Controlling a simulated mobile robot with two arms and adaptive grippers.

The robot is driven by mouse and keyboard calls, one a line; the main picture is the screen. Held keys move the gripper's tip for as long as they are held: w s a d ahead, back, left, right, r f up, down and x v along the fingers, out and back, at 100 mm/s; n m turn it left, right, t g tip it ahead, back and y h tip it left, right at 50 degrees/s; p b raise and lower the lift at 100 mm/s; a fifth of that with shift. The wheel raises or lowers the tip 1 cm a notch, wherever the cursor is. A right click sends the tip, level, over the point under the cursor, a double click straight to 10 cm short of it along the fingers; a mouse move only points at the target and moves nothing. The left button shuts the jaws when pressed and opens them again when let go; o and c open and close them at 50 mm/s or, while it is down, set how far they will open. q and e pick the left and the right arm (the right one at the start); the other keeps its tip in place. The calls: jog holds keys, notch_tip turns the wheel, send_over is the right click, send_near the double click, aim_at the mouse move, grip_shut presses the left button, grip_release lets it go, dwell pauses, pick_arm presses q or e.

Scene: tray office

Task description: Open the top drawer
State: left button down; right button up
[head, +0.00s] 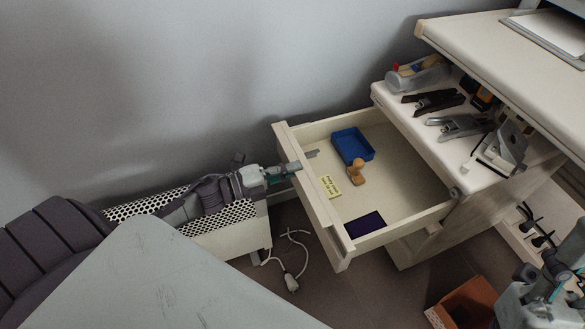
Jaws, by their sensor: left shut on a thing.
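The top drawer (405,200) of the white cabinet is pulled well out, and its inside shows. Its front panel (318,205) faces left. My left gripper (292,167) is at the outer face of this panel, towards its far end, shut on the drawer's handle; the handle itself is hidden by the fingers. Part of my right arm with its gripper (555,285) shows at the lower right edge, away from the drawer; its fingers cannot be made out clearly.
In the drawer lie a blue tray (352,146), a wooden stamp (356,172), a yellow note (330,187) and a dark purple pad (365,224). Staplers (462,125) and other items stand on the cabinet top. A cable plug (291,283) and an orange-brown box (466,303) are on the floor.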

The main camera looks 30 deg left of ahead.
pick_arm(q)
jog(key=c, duration=1.3)
grip_release()
jog(key=shift+s, duration=0.1)
jog(key=v, duration=1.2)
